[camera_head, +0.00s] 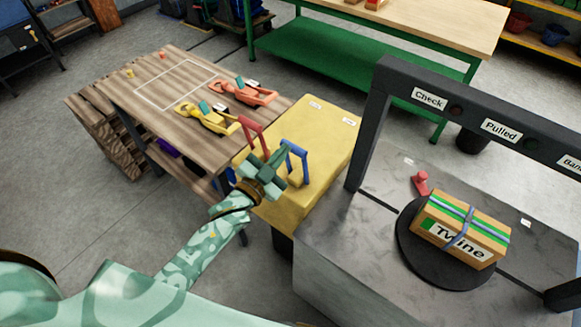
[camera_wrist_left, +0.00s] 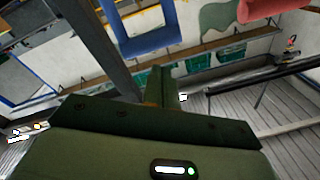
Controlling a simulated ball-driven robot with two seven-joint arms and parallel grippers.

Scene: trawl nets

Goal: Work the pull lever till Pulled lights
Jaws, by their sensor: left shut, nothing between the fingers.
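A yellow box (camera_head: 325,135) carries a red handle (camera_head: 250,128) at its left and a blue handle (camera_head: 302,153) to the right. Both stand up from its top; which is the pull lever is unclear. My left gripper (camera_head: 276,158) is shut and empty, just left of the blue handle in the head view. In the left wrist view the blue handle (camera_wrist_left: 148,42) crosses the top, beyond the fingers; contact cannot be told. The "Pulled" sign (camera_head: 501,131) is on a dark beam, and the lamp beside it looks dark. My right gripper is not in view.
A grey bench (camera_head: 330,255) holds a Twine box (camera_head: 462,232) on a black disc and a small red knob (camera_head: 421,183). A wooden table (camera_head: 150,105) holds yellow and orange tools. The dark post (camera_head: 368,130) rises right of the yellow box.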

